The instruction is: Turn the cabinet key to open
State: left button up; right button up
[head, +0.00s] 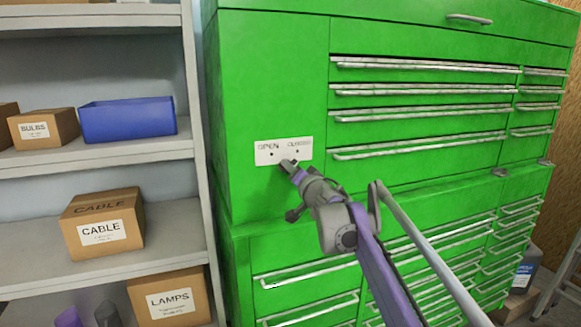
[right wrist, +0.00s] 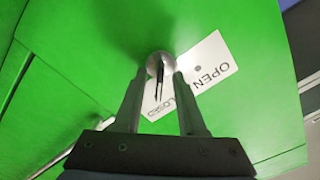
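The green cabinet (head: 270,80) has a white plate (head: 262,157) marked OPEN on the left and CLOSED on the right, with a small dark dot under each word. My right gripper (head: 288,166) is at the plate's lower edge and hides the lock in the head view. In the right wrist view, a round silver lock with a thin dark key (right wrist: 159,84) shows between the fingertips of the right gripper (right wrist: 160,80). The fingers stand apart on either side of the key; contact with it is unclear. The plate shows upside down there, partly behind a finger. My left gripper is out of view.
Drawers with long silver handles (head: 420,115) fill the cabinet's right part. A grey shelf unit (head: 190,130) at left holds a blue bin (head: 128,120) and cardboard boxes, among them a CABLE box (head: 103,225) and a LAMPS box (head: 170,298).

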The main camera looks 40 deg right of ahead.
jog(key=shift+w+d, duration=0.2)
jog(key=shift+w, duration=0.4)
grip_shut()
